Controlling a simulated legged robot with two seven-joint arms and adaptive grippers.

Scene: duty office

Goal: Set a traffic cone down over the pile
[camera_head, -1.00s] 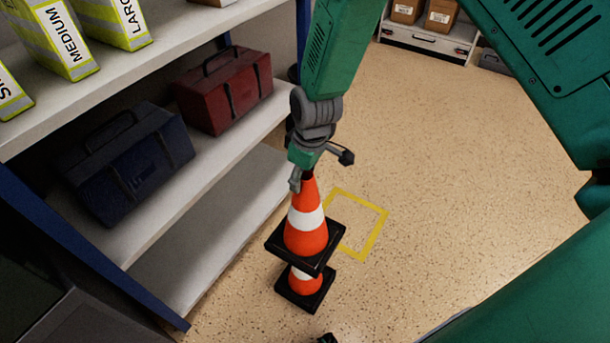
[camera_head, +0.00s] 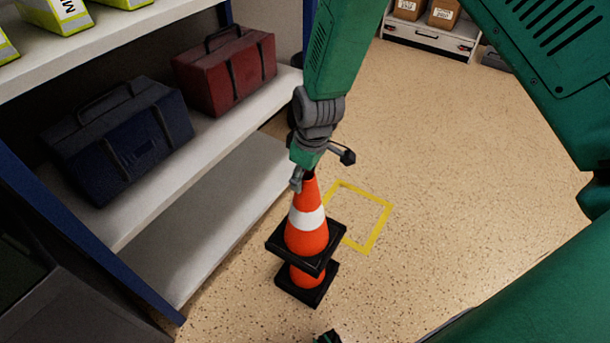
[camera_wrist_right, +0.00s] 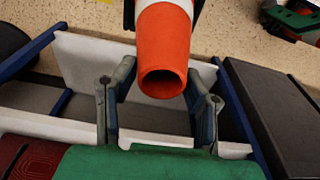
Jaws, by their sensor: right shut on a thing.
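The held orange traffic cone (camera_head: 308,235) has a white band and a black square base. It is upright at the centre of the head view. My right gripper (camera_head: 302,182) is shut on its top, and the wrist view shows the open tip (camera_wrist_right: 162,84) between the fingers. Below it, a second orange cone (camera_head: 307,279) stands on the floor on its black base (camera_head: 308,294). The held cone covers the upper part of this lower cone, and a short orange stretch shows between the two bases.
A shelf unit (camera_head: 225,235) at the left carries a blue toolbox (camera_head: 125,145) and a red toolbox (camera_head: 225,72), close beside the cones. A yellow floor square (camera_head: 378,234) lies just behind the cones. Open floor extends to the right.

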